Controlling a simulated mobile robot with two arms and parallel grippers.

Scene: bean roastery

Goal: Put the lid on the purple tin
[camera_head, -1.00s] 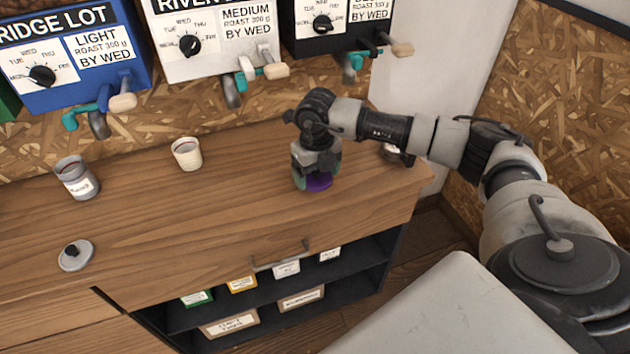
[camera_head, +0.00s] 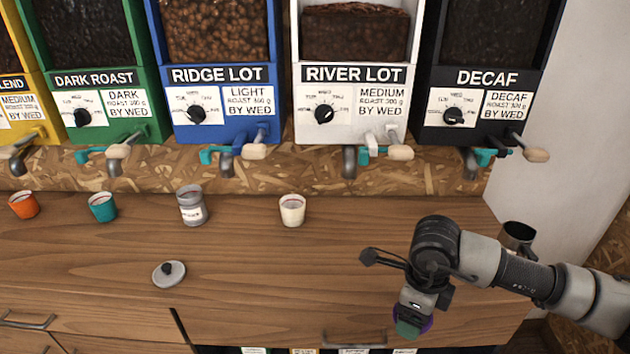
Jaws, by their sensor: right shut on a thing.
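A grey lid (camera_head: 169,273) with a dark knob lies flat on the wooden counter, left of centre. My right gripper (camera_head: 411,326) points down at the right part of the counter, near its front edge. It is shut on the purple tin (camera_head: 427,323). Only a purple sliver of the tin shows beside the fingers, so its top and its contact with the counter are hidden. The lid is well to the left of this gripper, apart from it. My left gripper is out of view.
A dark metal cup (camera_head: 517,236) stands behind my right arm. Bean dispensers with levers overhang the back. The counter's middle is clear.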

